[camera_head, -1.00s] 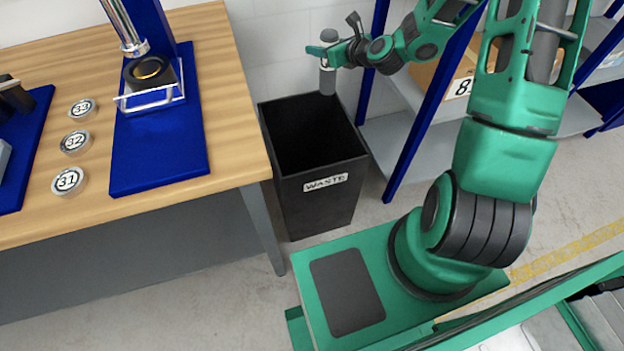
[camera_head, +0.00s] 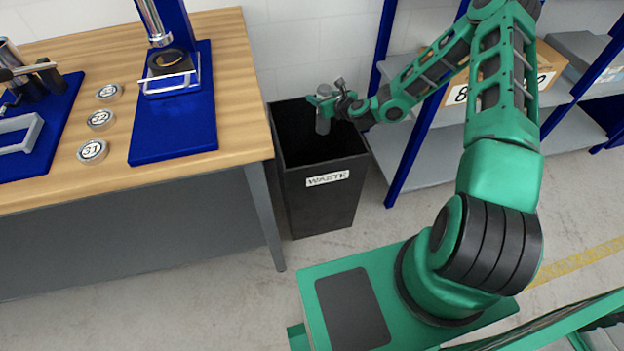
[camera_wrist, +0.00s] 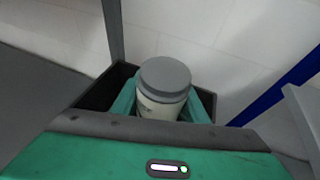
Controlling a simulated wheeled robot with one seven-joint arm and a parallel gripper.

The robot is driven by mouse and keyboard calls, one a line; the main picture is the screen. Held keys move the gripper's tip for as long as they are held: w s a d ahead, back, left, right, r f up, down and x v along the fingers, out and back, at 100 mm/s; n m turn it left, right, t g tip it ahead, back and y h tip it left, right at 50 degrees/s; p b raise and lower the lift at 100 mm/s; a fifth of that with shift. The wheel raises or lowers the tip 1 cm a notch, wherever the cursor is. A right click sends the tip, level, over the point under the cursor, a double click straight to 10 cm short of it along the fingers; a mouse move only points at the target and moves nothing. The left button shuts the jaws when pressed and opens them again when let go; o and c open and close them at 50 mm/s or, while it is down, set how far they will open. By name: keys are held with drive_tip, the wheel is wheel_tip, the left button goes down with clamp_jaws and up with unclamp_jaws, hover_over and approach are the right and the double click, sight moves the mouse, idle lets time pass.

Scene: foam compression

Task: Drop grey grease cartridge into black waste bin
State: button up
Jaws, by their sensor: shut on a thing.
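The grey grease cartridge (camera_head: 322,124) hangs upright in my gripper (camera_head: 322,101), at the mouth of the black waste bin (camera_head: 318,203). In the wrist view the cartridge (camera_wrist: 164,80) shows its grey cap and pale body between the two green fingers of my gripper (camera_wrist: 163,104), which is shut on it. The bin's dark rim (camera_wrist: 98,91) shows behind and to the left of it. The bin stands upright on the floor with a white WASTE label. Its bottom inside is too dark to see.
A wooden workbench (camera_head: 240,130) with a blue press stand (camera_head: 175,135) and several numbered round tins stands left of the bin. A blue-posted shelf (camera_head: 440,152) with a cardboard box (camera_head: 548,66) is at the right. The floor in front of the bin is clear.

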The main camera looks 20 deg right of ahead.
wheel_tip(320, 180, down, 6)
drive_tip(key=a, duration=0.1)
drive_tip(key=shift+a, duration=0.25)
idle(0.4)
drive_tip(key=o, duration=1.1)
drive_tip(key=v, duration=1)
drive_tip(key=shift+s+d, duration=0.25)
drive_tip(key=shift+d, duration=0.05)
drive_tip(key=shift+r, duration=0.1)
